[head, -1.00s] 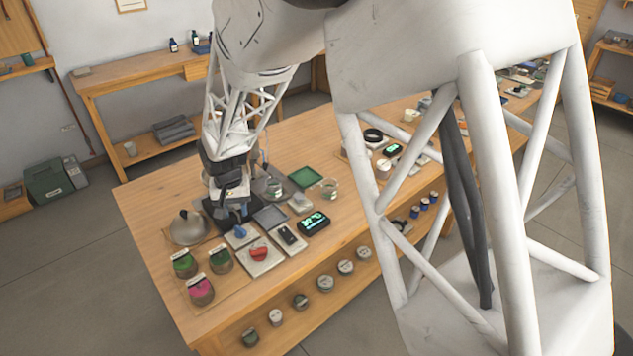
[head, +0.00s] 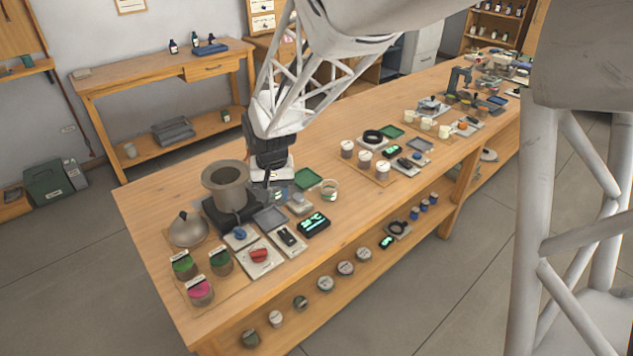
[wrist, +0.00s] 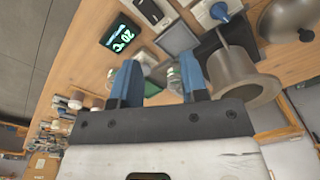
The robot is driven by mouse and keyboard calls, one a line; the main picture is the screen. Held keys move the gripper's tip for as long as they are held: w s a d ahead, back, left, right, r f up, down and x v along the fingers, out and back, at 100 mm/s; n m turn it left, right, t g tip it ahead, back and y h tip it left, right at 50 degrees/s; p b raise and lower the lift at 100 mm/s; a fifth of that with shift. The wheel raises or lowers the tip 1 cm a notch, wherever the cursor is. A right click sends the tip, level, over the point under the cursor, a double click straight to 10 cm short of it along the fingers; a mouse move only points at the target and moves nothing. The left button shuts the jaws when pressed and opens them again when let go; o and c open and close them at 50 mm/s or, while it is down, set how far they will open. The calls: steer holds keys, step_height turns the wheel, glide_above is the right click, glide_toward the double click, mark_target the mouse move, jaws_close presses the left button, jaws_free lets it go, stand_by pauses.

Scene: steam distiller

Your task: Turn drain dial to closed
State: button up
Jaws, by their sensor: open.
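A blue dial (head: 240,233) sits on a light plate in front of the grey metal pot (head: 225,187). It also shows at the top of the wrist view (wrist: 219,11). A red dial (head: 259,256) sits on a larger pale plate in front of it. I cannot read labels to tell which one is the drain dial, nor the dial settings. My gripper (head: 268,182) is open, behind and right of both dials, beside the pot and touching neither dial. In the wrist view, its blue fingers (wrist: 160,82) are apart, with a clear glass vessel (wrist: 175,78) showing beyond them.
A dome-shaped kettle or lid (head: 188,229) stands left of the pot. A black switch (head: 288,237) and a lit display (head: 314,224) stand right of the dials. Several jars (head: 200,291) stand at the front left. A green tray (head: 307,179) lies behind.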

steer(key=s+d+r, duration=0.3)
steer(key=d+r, duration=0.3)
steer(key=d, duration=0.4)
steer(key=shift+s+d+m, duration=0.2)
steer(key=shift+s+m, duration=0.1)
steer(key=n+t+y, duration=0.2)
steer(key=n+y, duration=0.2)
steer(key=n, duration=0.6)
glide_toward(240, 230)
steer(key=f, duration=0.1)
steer(key=shift+w+a, duration=0.25)
steer(key=shift+a, duration=0.1)
steer(key=shift+f, duration=0.2)
steer(key=shift+x, duration=3.75)
